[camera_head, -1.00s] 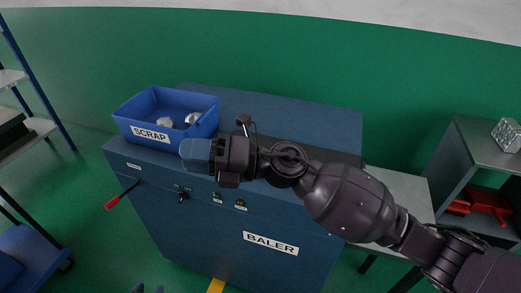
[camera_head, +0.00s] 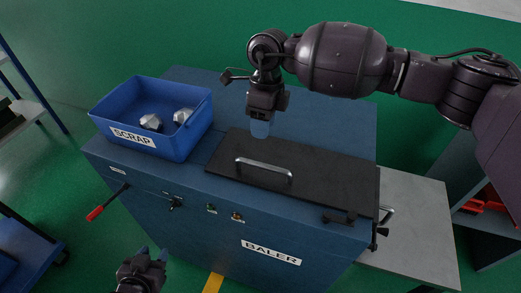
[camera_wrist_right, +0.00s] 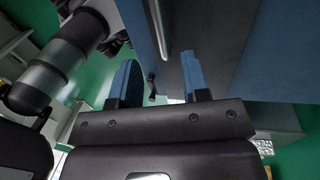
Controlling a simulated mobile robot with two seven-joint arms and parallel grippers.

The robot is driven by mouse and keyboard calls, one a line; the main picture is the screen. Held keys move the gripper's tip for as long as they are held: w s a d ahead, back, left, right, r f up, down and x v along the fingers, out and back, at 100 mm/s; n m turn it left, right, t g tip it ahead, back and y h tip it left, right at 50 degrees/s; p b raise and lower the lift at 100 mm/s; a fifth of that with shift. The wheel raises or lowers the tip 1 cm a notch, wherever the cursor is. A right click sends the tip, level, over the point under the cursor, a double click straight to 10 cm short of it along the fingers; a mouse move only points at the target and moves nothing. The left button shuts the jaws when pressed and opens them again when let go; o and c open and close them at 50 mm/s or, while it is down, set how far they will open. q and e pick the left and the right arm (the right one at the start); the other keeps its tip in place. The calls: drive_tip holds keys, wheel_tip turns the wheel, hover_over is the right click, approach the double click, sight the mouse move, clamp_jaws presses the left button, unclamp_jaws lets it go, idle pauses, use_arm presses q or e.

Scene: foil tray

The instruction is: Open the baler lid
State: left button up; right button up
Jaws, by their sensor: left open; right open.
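The baler (camera_head: 220,235) is a blue cabinet with a black lid (camera_head: 320,170) lying flat and closed on its top. A silver bar handle (camera_head: 263,170) runs along the lid's front part. My right gripper (camera_head: 261,128) points down above the back left part of the lid, behind the handle. In the right wrist view its two blue fingers (camera_wrist_right: 158,82) are apart with nothing between them. The handle (camera_wrist_right: 159,30) shows there beyond the fingers, in front of the dark lid (camera_wrist_right: 205,30). My left gripper (camera_head: 152,258) is open and empty, low in front of the baler.
A blue scrap bin (camera_head: 175,140) with metal lumps stands on the baler's top, left of the lid. A red-tipped lever (camera_head: 97,213) sticks out at the front left. A dark clamp-like fitting (camera_head: 340,217) sits at the lid's front right corner. A grey table (camera_head: 415,220) adjoins on the right.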

sight(260, 163)
drive_tip(key=f, duration=0.3)
drive_tip(key=s+f+p, duration=0.1)
drive_tip(key=f, duration=0.2)
drive_tip(key=s+f, duration=0.1)
drive_tip(key=f, duration=0.3)
drive_tip(key=shift+s+a, duration=0.1)
drive_tip(key=shift+a, duration=0.2)
clamp_jaws()
